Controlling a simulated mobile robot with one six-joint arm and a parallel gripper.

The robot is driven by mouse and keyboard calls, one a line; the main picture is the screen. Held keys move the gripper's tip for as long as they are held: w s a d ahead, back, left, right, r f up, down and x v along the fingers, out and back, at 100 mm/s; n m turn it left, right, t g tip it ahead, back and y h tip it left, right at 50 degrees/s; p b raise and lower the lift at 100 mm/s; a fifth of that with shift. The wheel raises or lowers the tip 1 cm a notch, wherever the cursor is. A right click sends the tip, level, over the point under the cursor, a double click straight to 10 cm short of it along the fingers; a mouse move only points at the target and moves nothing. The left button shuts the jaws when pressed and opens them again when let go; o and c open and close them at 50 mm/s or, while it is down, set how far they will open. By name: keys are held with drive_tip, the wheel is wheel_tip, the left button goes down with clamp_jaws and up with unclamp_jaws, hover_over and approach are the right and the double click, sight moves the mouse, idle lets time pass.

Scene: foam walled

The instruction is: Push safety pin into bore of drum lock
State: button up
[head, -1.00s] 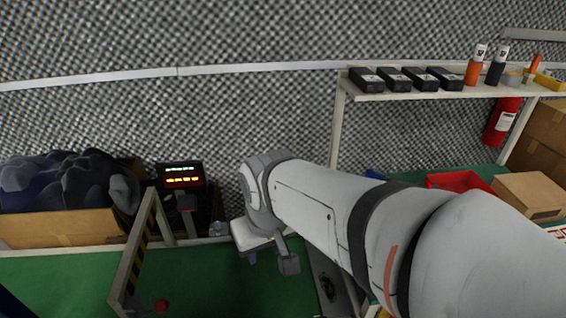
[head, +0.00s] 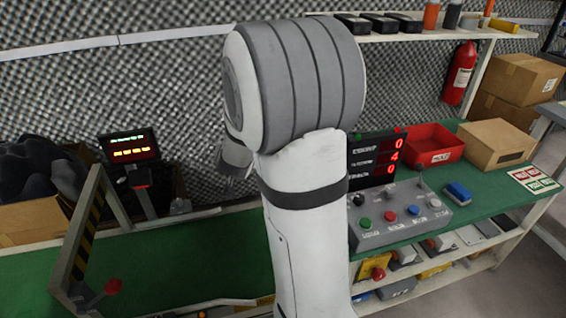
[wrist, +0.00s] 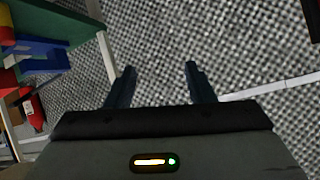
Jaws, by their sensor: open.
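My gripper (wrist: 158,82) shows in the wrist view with its two dark fingers spread apart and nothing between them. It points at the grey textured foam wall. In the head view my arm rises through the middle and hides part of the bench; the gripper's fingers do not show clearly there. I cannot make out a safety pin or a drum lock in either view. A grey control box (head: 437,217) with coloured buttons and levers stands on the green bench (head: 490,190), right of my arm and well apart from the gripper.
A display with red digits (head: 372,165) stands behind the control box. A red tray (head: 430,143), a cardboard box (head: 497,145) and a blue block (head: 458,191) are on the bench. At left stands a striped frame (head: 90,235) beside a red knob (head: 113,287). A shelf (head: 400,36) runs above.

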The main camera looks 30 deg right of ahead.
drive_tip(key=s+d+f+m+g+h+b, duration=0.4)
drive_tip(key=d+f+h, duration=0.2)
drive_tip(key=d+f, duration=0.4)
drive_tip(key=s+d+f+m+g+h+b, duration=0.3)
drive_tip(key=d+f+m+g+h+b, duration=0.15)
drive_tip(key=d+f+h, duration=0.5)
drive_tip(key=d+y, duration=0.1)
drive_tip(key=d, duration=0.2)
drive_tip(key=d+r+b, duration=0.1)
drive_tip(key=d, duration=0.2)
drive_tip(key=d+t+y, duration=0.1)
drive_tip(key=d, duration=0.2)
drive_tip(key=shift+w+d+r+n+y+b, duration=0.1)
drive_tip(key=shift+w+r+n+y+b, duration=0.15)
drive_tip(key=shift+r+y+b, duration=0.1)
drive_tip(key=c, duration=1)
